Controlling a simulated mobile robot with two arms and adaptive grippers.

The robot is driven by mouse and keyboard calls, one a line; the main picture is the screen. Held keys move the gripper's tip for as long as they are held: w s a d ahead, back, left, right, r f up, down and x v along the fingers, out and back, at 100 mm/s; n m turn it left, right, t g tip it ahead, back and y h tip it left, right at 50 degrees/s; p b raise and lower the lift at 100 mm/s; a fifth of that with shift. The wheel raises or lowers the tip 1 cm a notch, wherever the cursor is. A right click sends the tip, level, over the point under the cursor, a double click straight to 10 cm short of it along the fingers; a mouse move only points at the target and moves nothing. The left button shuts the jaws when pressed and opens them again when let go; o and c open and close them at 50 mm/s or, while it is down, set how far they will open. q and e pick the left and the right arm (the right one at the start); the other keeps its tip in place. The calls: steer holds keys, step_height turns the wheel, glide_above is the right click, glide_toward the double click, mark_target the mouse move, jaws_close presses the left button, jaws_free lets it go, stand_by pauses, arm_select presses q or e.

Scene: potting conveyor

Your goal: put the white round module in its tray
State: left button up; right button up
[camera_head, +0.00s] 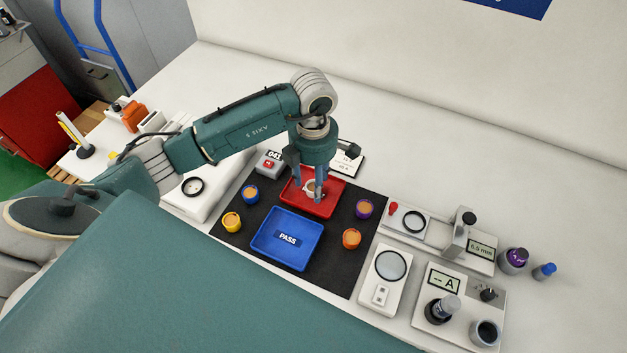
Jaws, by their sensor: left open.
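A white round module (313,185) lies in the red tray (322,210), partly hidden by my left gripper. My left gripper (311,192) points down over the red tray, open, with its fingers at the module. I cannot tell whether the fingers touch it. A blue tray marked PASS (269,250) lies just in front of the red tray on the black mat (338,276) and looks empty. My right gripper is not in view.
A counter box (269,163) and a white card (347,163) are behind. Measuring devices (466,300) stand at the right. The table behind is clear.

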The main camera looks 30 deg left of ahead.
mark_target(313, 187)
arm_select(q)
step_height(313, 187, up, 12)
steer(key=b, duration=0.2)
steer(key=shift+f+b, duration=0.2)
steer(key=shift+b, duration=0.1)
steer(key=shift+r, duration=0.1)
